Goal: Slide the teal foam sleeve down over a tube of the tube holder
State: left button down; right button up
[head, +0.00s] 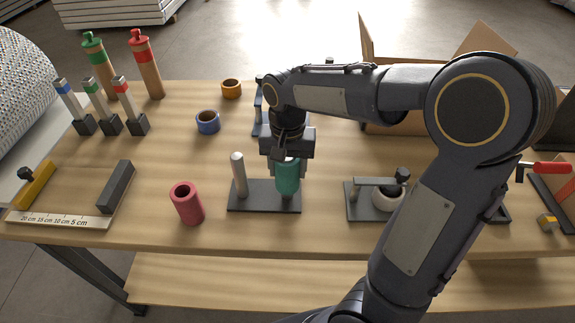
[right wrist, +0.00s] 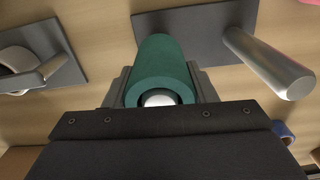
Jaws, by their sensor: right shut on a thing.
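The teal foam sleeve (head: 287,178) stands upright around the right tube of the tube holder (head: 264,207). In the right wrist view the pale tube end (right wrist: 158,98) shows inside the opening of the sleeve (right wrist: 162,65). The sleeve's lower end is at or very near the dark base plate; I cannot tell if it touches. The holder's left tube (head: 239,174) is bare metal, and also shows in the right wrist view (right wrist: 270,62). My right gripper (head: 287,166) is shut on the sleeve from above. My left gripper is not in view.
A red foam sleeve (head: 186,203) stands left of the holder. A blue ring (head: 208,122) and an orange ring (head: 231,88) lie behind. A dark fixture with a white ring (head: 388,199) is to the right. A cardboard box (head: 395,125) stands at the back right, partly behind my arm.

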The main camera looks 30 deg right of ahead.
jog(key=shift+f+b, duration=0.75)
jog(key=shift+f, duration=0.4)
jog(key=o, duration=1.5)
jog(key=shift+o, duration=0.2)
jog(key=shift+r, duration=0.1)
notch_tip(320, 180, up, 7)
jog(key=p, duration=0.6)
jog(key=shift+p, duration=0.3)
jog(key=s+a+r+n+t+y, duration=0.1)
jog(key=s+a+n+t+y, duration=0.1)
jog(key=s, duration=0.6)
jog(key=s+a+r+n+t+y, duration=0.1)
jog(key=s+a+n+t, duration=0.1)
jog(key=s, duration=0.7)
jog(key=shift+n+t+y, duration=0.4)
jog(key=shift+n+t, duration=0.3)
jog(key=shift+t, duration=0.1)
